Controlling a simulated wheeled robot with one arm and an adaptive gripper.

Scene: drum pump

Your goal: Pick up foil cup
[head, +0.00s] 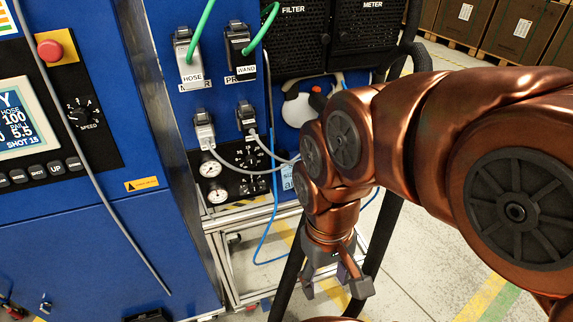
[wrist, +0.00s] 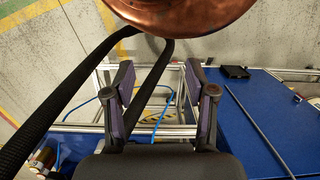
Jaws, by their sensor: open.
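I cannot make out a foil cup in either view. My gripper (head: 335,286) points down at the lower middle of the head view, beside the metal frame of the blue machine. In the wrist view my gripper (wrist: 159,85) has its two dark fingers wide apart. Nothing is held between them. A black hose and parts of the metal frame show beyond the gap.
The blue machine (head: 90,240) with its control panel fills the left. A metal frame (head: 222,262) and thick black hose (head: 393,215) are close to my gripper. Small cylinders (wrist: 42,160) show at the wrist view's lower left. Boxes (head: 522,30) stand far right; floor is open before them.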

